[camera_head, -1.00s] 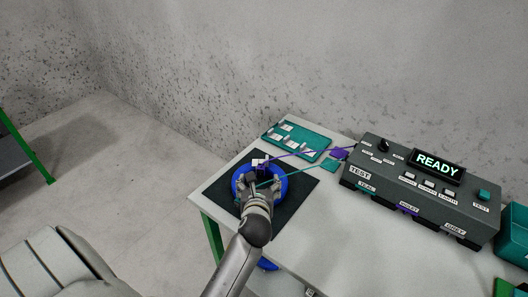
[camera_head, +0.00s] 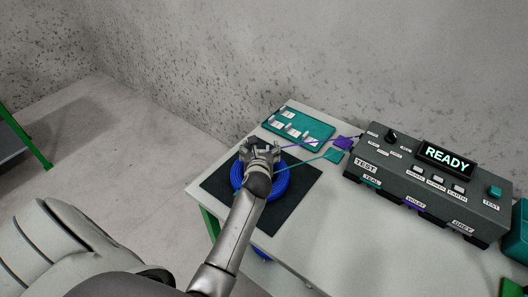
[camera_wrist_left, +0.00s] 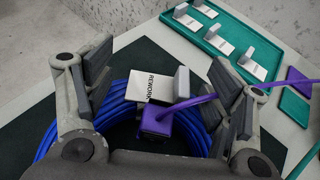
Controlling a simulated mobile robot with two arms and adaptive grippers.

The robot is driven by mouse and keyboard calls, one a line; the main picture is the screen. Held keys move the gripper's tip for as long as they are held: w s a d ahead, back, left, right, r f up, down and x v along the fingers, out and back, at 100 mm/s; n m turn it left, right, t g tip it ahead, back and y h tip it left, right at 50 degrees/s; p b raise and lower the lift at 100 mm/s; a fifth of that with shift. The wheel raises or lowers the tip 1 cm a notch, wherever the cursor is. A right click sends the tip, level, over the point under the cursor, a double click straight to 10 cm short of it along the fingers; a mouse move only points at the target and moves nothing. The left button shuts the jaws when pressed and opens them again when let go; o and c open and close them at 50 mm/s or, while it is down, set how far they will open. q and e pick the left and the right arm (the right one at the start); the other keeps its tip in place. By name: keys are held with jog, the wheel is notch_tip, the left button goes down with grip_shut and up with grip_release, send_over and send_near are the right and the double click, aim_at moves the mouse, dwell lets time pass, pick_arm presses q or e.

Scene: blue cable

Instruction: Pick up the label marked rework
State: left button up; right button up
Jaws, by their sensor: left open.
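The white label marked REWORK (camera_wrist_left: 150,82) shows in the left wrist view with a grey upright tab at its right side. It sits over a blue cable coil (camera_wrist_left: 118,92), beside a purple connector (camera_wrist_left: 156,124). My left gripper (camera_wrist_left: 168,84) is open, its fingers on either side of the label and apart from it. In the head view my left gripper (camera_head: 260,147) hides the label and covers part of the blue coil (camera_head: 274,186). My right gripper is not in view.
The coil lies on a black mat (camera_head: 300,192) on the white table. A teal tray (camera_head: 318,131) of white labels stands behind. Purple (camera_head: 343,143) and teal (camera_head: 333,155) tags lie near the grey test box (camera_head: 400,172), which reads READY. Bare table lies in front of the box.

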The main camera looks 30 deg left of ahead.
pick_arm(q)
jog(key=shift+x, duration=1.15)
jog(key=shift+w+a, duration=0.1)
jog(key=shift+w, duration=0.2)
jog(key=shift+w+a+f, duration=0.1)
jog(key=c, duration=0.7)
jog(key=shift+c, duration=0.6)
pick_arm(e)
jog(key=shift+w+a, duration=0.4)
